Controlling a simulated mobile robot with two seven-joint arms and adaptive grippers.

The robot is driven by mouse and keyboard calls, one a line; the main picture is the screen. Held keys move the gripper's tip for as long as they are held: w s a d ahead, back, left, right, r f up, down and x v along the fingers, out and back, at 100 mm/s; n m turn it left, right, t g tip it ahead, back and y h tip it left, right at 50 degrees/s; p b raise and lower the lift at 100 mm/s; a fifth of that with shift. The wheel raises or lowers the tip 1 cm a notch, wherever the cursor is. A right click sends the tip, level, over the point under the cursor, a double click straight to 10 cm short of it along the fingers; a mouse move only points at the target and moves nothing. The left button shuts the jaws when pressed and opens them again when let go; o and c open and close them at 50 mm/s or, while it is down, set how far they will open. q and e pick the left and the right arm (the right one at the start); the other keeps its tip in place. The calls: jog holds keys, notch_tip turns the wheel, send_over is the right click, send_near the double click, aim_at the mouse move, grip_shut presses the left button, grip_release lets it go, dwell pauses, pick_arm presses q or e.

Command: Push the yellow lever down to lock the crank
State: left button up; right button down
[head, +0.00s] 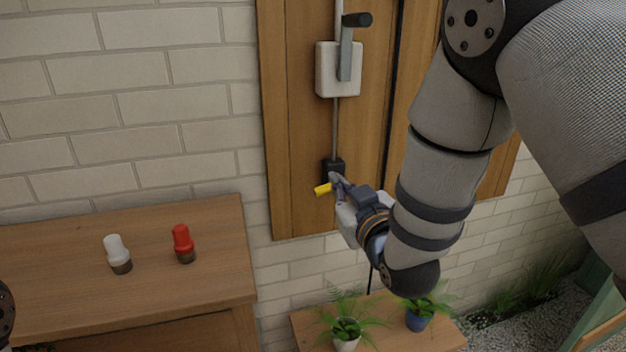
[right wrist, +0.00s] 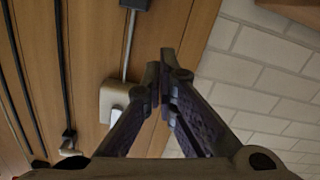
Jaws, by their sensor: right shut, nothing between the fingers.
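The yellow lever (head: 322,189) sticks out to the left and slightly down, beside the black block (head: 333,166) low on the wooden panel. My right gripper (head: 336,179) is shut and empty. Its tips are right beside the lever and in front of the block; I cannot tell whether they touch. The grey crank (head: 346,55) with its black handle points up on the white box (head: 325,70), higher on the rod. In the right wrist view my right gripper (right wrist: 164,72) shows close up, with the white box (right wrist: 113,98) behind; the yellow lever is not visible there. My left gripper is out of view.
A wooden table (head: 60,240) at left holds a white-topped shaker (head: 115,246) and a red-topped one (head: 182,239). Two potted plants stand on a low wooden bench (head: 385,338) below. The brick wall left of the panel is clear.

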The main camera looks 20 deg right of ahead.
jog(key=shift+d, duration=0.1)
jog(key=b, duration=0.2)
send_over(326, 185)
jog(key=s+a, duration=0.2)
jog(key=s, duration=0.3)
jog(key=f, duration=0.1)
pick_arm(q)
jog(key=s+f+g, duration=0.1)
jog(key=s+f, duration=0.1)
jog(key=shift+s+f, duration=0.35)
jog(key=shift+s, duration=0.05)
pick_arm(e)
jog(key=w+f, duration=0.1)
jog(key=w+d+f, duration=0.1)
jog(key=f, duration=0.1)
jog(key=shift+d+f, duration=0.15)
jog(key=shift+f, duration=0.05)
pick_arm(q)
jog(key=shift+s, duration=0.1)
pick_arm(e)
jog(key=shift+w+f, duration=0.1)
